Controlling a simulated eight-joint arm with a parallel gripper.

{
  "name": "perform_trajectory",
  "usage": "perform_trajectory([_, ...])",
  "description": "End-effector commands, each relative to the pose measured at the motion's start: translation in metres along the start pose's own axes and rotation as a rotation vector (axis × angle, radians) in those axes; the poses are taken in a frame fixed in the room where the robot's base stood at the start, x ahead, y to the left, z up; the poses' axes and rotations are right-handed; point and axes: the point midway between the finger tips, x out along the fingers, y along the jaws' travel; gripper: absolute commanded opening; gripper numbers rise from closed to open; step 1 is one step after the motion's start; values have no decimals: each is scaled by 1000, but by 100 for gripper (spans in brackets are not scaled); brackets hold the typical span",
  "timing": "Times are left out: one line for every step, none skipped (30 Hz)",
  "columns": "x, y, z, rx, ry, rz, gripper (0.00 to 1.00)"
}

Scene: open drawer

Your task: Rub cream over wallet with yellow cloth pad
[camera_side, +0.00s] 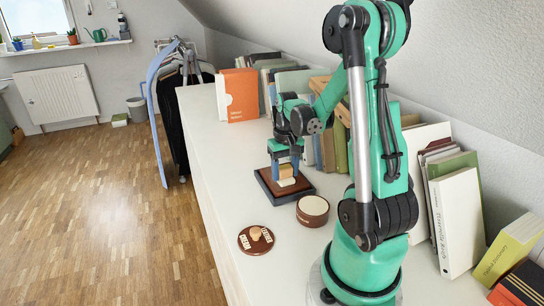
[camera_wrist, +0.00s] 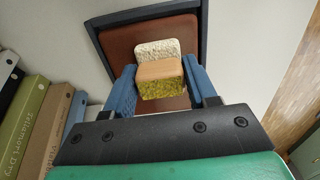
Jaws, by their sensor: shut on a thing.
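My gripper (camera_side: 285,160) is shut on the yellow cloth pad (camera_wrist: 162,90), which has a wooden block (camera_wrist: 160,69) on top. In the wrist view the blue fingers stand on both sides of the pad. The brown wallet (camera_wrist: 120,43) lies flat in a dark tray (camera_wrist: 92,28), below the pad. A white textured patch of cream (camera_wrist: 158,48) shows on the wallet just beyond the pad, and also in the side view (camera_side: 286,183). I cannot tell whether the pad touches the wallet. The pad's underside is hidden.
A round jar (camera_side: 313,210) stands close in front of the tray. Its lid (camera_side: 256,240), lettered and with a wooden knob, lies apart on the white cabinet top (camera_side: 222,165). Books (camera_side: 458,220) line the wall side. The cabinet's left edge drops to the floor.

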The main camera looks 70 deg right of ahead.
Motion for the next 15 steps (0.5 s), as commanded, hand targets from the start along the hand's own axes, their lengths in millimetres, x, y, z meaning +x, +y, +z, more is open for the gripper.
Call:
perform_trajectory([0,0,5,0,0,0,9])
perform_trajectory([0,0,8,0,0,0,9])
perform_trajectory([0,0,11,1,0,0,9])
perform_trajectory([0,0,14,1,0,0,9])
perform_trajectory([0,0,17,1,0,0,9])
perform_trajectory([0,0,20,1,0,0,9])
perform_trajectory([0,0,23,1,-1,0,9])
perform_trajectory([0,0,26,1,-1,0,9])
perform_trajectory([0,0,29,1,-1,0,9])
perform_trajectory([0,0,32,1,-1,0,9])
perform_trajectory([0,0,35,1,-1,0,9])
perform_trajectory([0,0,28,0,-1,0,9])
perform_trajectory([0,0,25,0,0,0,9])
perform_trajectory([0,0,22,0,0,0,9])
perform_trajectory([0,0,18,0,0,0,9])
